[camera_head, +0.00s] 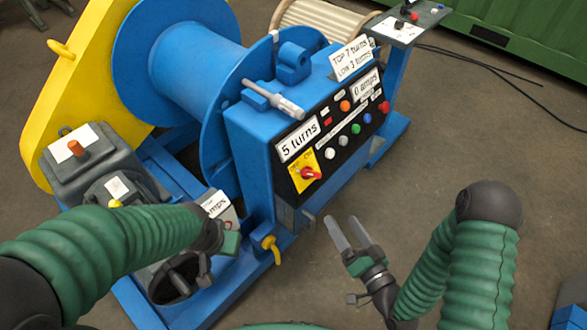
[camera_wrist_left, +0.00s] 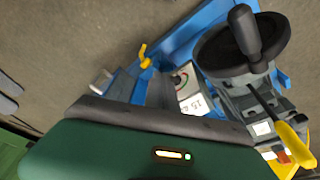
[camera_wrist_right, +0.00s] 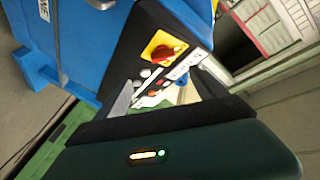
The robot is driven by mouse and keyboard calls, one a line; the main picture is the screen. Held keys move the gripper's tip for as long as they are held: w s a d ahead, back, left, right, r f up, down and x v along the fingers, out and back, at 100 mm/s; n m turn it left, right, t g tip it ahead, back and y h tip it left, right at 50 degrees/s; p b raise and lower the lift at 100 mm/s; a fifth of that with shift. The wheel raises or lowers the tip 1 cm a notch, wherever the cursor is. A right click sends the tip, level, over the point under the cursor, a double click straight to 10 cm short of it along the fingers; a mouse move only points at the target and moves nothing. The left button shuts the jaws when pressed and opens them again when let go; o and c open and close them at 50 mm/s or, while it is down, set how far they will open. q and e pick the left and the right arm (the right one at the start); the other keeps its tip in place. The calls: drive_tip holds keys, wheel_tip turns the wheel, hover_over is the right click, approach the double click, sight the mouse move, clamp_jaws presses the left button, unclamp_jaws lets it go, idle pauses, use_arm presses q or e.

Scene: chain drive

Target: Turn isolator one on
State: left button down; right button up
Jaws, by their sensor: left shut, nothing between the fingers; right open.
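A red rotary switch on a yellow plate (camera_head: 305,175) is at the lower left of the black control panel on the blue box. I take it for an isolator; its number cannot be read. The switch also shows in the right wrist view (camera_wrist_right: 165,52), beyond the fingers. My right gripper (camera_head: 345,222) is open and empty, in front of and below the panel, apart from the switch. My left gripper (camera_head: 228,240) is shut and empty beside the small amps meter (camera_head: 217,206), below the box. Its fingers are mostly hidden in the head view.
The panel has several coloured buttons and lamps (camera_head: 355,129) and a "5 turns" display (camera_head: 297,138). A black handwheel (camera_wrist_left: 243,42) stands beside the meter.

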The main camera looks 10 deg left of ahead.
drive_tip(key=b, duration=0.9)
approach(315, 176)
drive_tip(key=x, duration=0.8)
drive_tip(key=shift+w+a, duration=0.2)
drive_tip(key=shift+w, duration=0.15)
drive_tip(key=shift+w+a, duration=0.35)
drive_tip(key=shift+w, duration=0.05)
drive_tip(key=shift+d, duration=0.1)
drive_tip(key=c, duration=1.4)
